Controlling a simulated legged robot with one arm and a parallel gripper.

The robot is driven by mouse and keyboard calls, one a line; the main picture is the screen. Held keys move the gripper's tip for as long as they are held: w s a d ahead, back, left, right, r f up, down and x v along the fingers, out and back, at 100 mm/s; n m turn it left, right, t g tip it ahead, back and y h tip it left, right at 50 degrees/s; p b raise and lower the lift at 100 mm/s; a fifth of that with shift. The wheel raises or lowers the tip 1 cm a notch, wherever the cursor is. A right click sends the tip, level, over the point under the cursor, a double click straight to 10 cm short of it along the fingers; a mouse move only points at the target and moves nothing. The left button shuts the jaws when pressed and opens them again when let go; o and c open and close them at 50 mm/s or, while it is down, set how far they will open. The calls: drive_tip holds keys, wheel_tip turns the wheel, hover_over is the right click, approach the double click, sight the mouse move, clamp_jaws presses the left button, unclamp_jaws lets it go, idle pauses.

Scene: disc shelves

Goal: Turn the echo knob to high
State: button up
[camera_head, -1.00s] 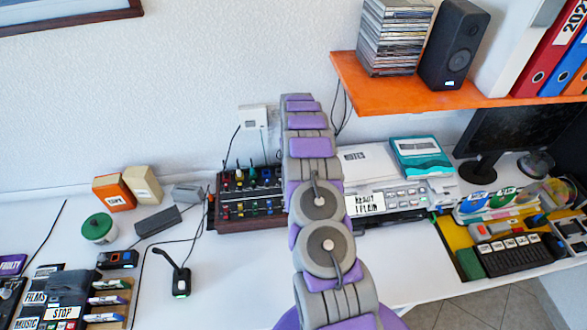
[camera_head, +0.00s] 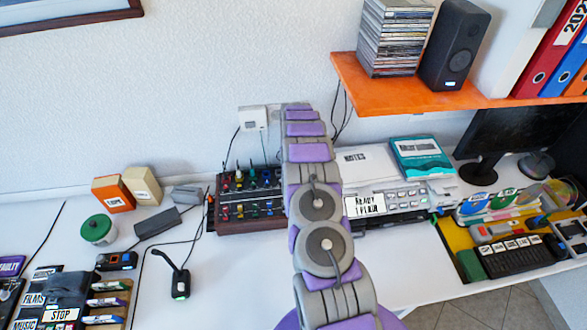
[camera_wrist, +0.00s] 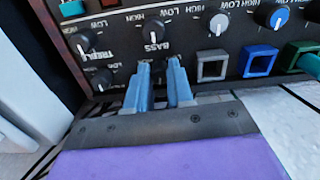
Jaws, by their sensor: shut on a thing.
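The dark mixer panel (camera_head: 235,215) with wooden sides stands on the desk against the wall in the head view. In the wrist view its face (camera_wrist: 190,12) fills the top, with the lettering upside down. A knob by the BASS label (camera_wrist: 152,32) and a knob by the TREBLE label (camera_wrist: 83,42) show, with white pointers. My gripper (camera_wrist: 160,66) has its two blue fingers against the panel, just below the BASS knob. It is shut on a small knob there, mostly hidden by the fingers. No echo label is readable. The head view hides my gripper behind my arm.
In the wrist view, grey and blue square buttons (camera_wrist: 261,61) and more knobs lie to the right of the fingers. In the head view, a white machine (camera_head: 370,165) stands right of the mixer. An orange shelf (camera_head: 430,97) hangs at the upper right.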

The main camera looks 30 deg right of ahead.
clamp_jaws()
drive_tip(key=m+p, duration=0.2)
drive_tip(key=m, duration=0.1)
drive_tip(key=shift+m+p, duration=1.05)
drive_tip(key=shift+m, duration=1.05)
drive_tip(key=o, duration=0.8)
unclamp_jaws()
drive_tip(key=shift+o, duration=0.2)
drive_tip(key=shift+w+a+r, duration=0.1)
drive_tip(key=shift+w, duration=0.05)
